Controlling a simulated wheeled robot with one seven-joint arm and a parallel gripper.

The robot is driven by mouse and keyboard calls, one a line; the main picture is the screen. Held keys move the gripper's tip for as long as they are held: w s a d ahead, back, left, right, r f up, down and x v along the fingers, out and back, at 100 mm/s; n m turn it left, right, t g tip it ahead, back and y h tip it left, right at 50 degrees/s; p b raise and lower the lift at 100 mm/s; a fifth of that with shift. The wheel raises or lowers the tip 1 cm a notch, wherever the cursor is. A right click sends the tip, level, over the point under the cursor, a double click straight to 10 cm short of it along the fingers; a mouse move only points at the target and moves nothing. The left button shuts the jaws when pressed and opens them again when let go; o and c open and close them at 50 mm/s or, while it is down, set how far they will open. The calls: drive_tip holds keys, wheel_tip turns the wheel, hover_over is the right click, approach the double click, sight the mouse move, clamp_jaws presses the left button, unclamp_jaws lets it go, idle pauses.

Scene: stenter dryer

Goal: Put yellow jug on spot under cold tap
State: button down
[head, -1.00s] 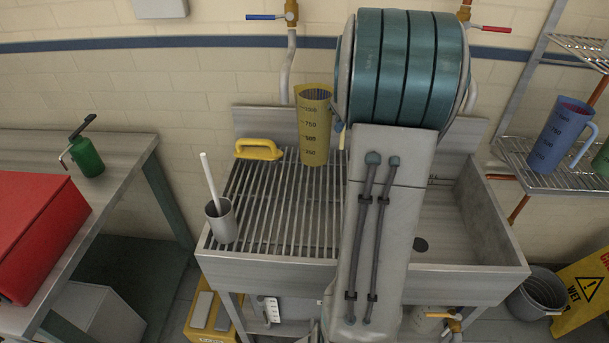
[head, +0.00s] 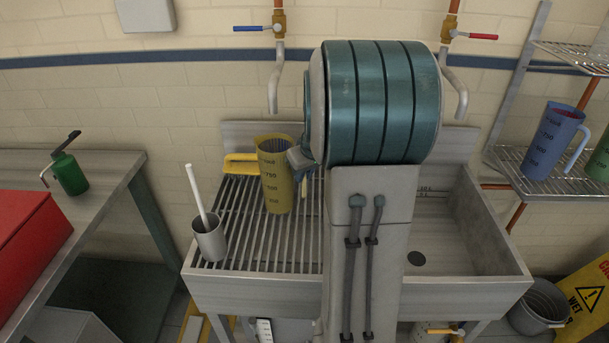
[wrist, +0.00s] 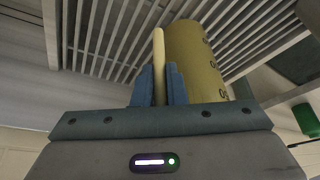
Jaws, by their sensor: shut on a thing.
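The yellow jug (head: 275,180) is upright over the slatted left part of the sink, below the spout of the blue-handled cold tap (head: 273,85). I cannot tell whether its base touches the slats (head: 242,230). My gripper (head: 300,165) is at the jug's right side, partly hidden by my arm. In the wrist view, the blue fingers (wrist: 160,88) are shut on the jug's handle (wrist: 159,55), with the jug body (wrist: 195,60) just beside them. No separate marking of the spot shows.
A grey cup (head: 209,240) with a white stick stands at the left front of the slats. The red-handled tap (head: 455,75) is above the right basin (head: 450,235). A blue jug (head: 555,140) stands on the right shelf.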

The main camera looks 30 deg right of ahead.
drive_tip(key=shift+f, duration=0.1)
drive_tip(key=c, duration=1.5)
unclamp_jaws()
drive_tip(key=shift+o, duration=0.2)
drive_tip(key=v, duration=1.2)
drive_tip(key=s+a+f, duration=0.3)
drive_tip(key=s+a, duration=0.5)
drive_tip(key=a, duration=0.2)
drive_tip(key=s+a+f+g, duration=0.1)
drive_tip(key=s+a+f, duration=0.3)
drive_tip(key=s+a, duration=0.4)
drive_tip(key=shift+a+g+b, duration=0.3)
drive_tip(key=shift+a, duration=0.85)
